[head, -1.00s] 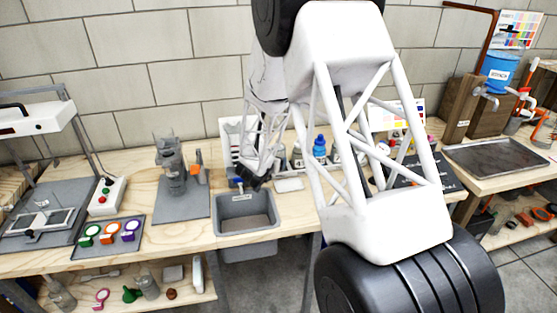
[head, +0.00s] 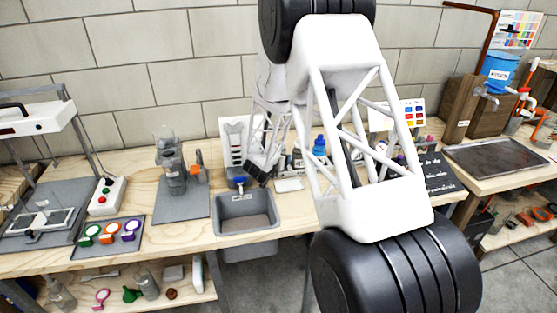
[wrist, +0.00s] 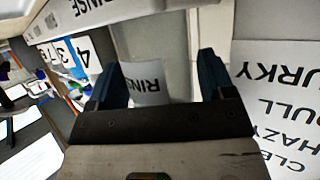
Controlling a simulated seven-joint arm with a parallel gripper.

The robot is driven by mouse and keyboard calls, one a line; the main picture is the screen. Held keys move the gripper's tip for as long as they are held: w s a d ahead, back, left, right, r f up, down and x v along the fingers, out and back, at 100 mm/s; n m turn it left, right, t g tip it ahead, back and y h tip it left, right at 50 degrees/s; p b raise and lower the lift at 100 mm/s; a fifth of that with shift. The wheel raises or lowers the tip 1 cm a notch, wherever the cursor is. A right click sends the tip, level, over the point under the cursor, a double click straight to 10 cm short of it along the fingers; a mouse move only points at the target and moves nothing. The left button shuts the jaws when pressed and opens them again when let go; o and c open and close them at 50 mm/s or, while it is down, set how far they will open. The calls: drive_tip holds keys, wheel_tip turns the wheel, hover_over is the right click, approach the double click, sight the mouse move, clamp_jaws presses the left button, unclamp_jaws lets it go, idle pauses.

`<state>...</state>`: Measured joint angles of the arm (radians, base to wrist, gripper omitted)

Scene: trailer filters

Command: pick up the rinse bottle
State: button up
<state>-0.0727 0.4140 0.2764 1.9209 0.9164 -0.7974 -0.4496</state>
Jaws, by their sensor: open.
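The rinse bottle (wrist: 150,92) shows in the wrist view as a pale, whitish body with a partly visible "RINSE" label. It lies between the two dark blue fingers of my gripper (wrist: 162,80), which are spread apart with visible room on the right side. The bottle's lower part is hidden behind the gripper body. In the head view my gripper (head: 257,172) is near the back of the bench, just behind the grey sink. I cannot make out the rinse bottle there, behind my arm.
The grey sink (head: 246,225) is set in the bench front. A blue-capped bottle (head: 319,146) stands right of my gripper. A white board (head: 232,140) leans behind it. A "RINSE" sign (wrist: 92,12) and a clarity card (wrist: 275,110) flank the wrist view. A grey mat (head: 182,210) lies left.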

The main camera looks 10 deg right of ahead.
idle(0.5)
drive_tip(key=c, duration=0.9)
drive_tip(key=shift+r, duration=0.2)
drive_tip(key=shift+r, duration=0.45)
drive_tip(key=s+r, duration=0.3)
drive_tip(key=s, duration=1.3)
drive_tip(key=shift+a+r, duration=0.35)
